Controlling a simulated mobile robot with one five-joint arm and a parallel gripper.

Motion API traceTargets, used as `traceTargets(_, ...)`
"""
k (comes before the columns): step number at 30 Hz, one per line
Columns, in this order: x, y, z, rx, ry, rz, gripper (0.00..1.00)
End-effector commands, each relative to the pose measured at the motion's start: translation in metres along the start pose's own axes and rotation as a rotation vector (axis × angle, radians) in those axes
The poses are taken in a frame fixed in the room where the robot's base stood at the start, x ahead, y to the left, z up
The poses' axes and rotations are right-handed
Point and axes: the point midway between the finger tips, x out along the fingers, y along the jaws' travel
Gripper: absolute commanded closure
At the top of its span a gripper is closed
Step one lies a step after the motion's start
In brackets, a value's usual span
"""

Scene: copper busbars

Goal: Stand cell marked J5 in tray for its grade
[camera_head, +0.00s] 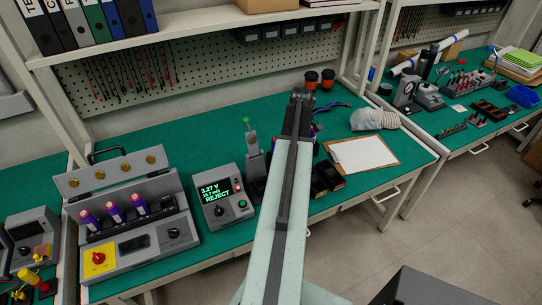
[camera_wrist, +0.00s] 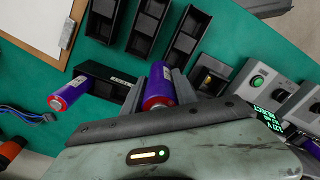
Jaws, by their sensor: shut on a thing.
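In the wrist view my gripper (camera_wrist: 160,84) is shut on a purple cell (camera_wrist: 160,86) with a red end; no J5 mark is readable. The held cell is over or beside a black tray (camera_wrist: 120,92) with a small pale label; I cannot tell if it touches. Another purple cell (camera_wrist: 72,90) stands at that tray's other end. Three more black trays (camera_wrist: 103,22) (camera_wrist: 147,28) (camera_wrist: 187,40) look empty. In the head view my arm hides the gripper; black trays (camera_head: 327,172) show right of it. The tester (camera_head: 219,195) reads 3.27 V and REJECT.
A grey rack unit (camera_head: 140,250) with three purple cells (camera_head: 114,212) stands left of the tester. A green-knobbed press (camera_head: 253,160) is behind. A clipboard (camera_head: 362,154) and a pale glove (camera_head: 374,119) lie right.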

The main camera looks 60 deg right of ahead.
Motion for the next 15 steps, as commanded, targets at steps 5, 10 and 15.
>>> traceTargets(5, 0.010, 0.048, 0.095, 0.159, 0.000, 0.000, 1.00)
traceTargets(10, 0.013, 0.057, 0.154, 0.247, 0.000, 0.000, 1.00)
traceTargets(15, 0.014, 0.058, 0.171, 0.272, 0.000, 0.000, 1.00)
